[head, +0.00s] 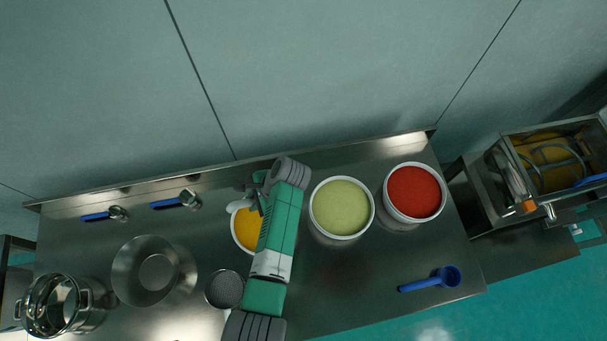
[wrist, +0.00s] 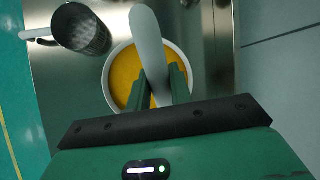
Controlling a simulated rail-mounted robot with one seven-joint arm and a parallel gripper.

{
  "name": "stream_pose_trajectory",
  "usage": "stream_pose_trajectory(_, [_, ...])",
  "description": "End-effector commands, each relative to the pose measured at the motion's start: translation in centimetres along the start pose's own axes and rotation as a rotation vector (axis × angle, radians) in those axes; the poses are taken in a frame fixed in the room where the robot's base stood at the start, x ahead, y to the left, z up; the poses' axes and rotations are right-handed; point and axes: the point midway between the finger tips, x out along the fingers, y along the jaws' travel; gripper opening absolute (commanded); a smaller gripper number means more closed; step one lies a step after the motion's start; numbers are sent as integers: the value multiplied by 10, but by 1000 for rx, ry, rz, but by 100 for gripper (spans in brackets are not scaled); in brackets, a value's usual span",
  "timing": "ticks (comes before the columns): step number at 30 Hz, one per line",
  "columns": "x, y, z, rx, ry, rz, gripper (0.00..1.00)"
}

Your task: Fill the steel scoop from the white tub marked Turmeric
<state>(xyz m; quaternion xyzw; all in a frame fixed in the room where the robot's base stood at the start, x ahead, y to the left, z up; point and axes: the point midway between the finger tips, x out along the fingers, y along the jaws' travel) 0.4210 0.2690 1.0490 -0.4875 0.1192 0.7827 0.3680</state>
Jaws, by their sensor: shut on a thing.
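The white tub of orange-yellow powder (head: 244,236) stands on the steel table, partly hidden by my arm in the head view. The powder also shows in the wrist view (wrist: 122,72). No label is readable. My gripper (wrist: 160,85) is over the tub, its fingers shut on a long pale grey piece, which looks like the steel scoop (wrist: 148,35). In the wrist view it reaches across the tub and past its far rim. A pale part of it shows at the tub's upper edge in the head view (head: 239,205). Whether it touches the powder or carries any, I cannot tell.
Tubs of pale green powder (head: 341,207) and red powder (head: 414,191) stand to the right. A blue scoop (head: 432,280) lies front right. A mesh-like cup (head: 225,288), steel bowl (head: 130,275) and pot (head: 55,305) stand left. Two blue-handled tools (head: 175,203) lie by the back ledge.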

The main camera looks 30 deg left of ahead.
Motion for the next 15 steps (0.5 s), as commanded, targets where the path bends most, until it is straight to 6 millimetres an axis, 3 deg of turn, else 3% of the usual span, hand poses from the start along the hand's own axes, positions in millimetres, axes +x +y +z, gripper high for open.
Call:
stream_pose_trajectory(1, [2,2,26,39,-1,-19,0])
stream_pose_trajectory(6, [26,8,64,157,0,-90,0])
stream_pose_trajectory(15, [36,10,69,191,2,-112,0])
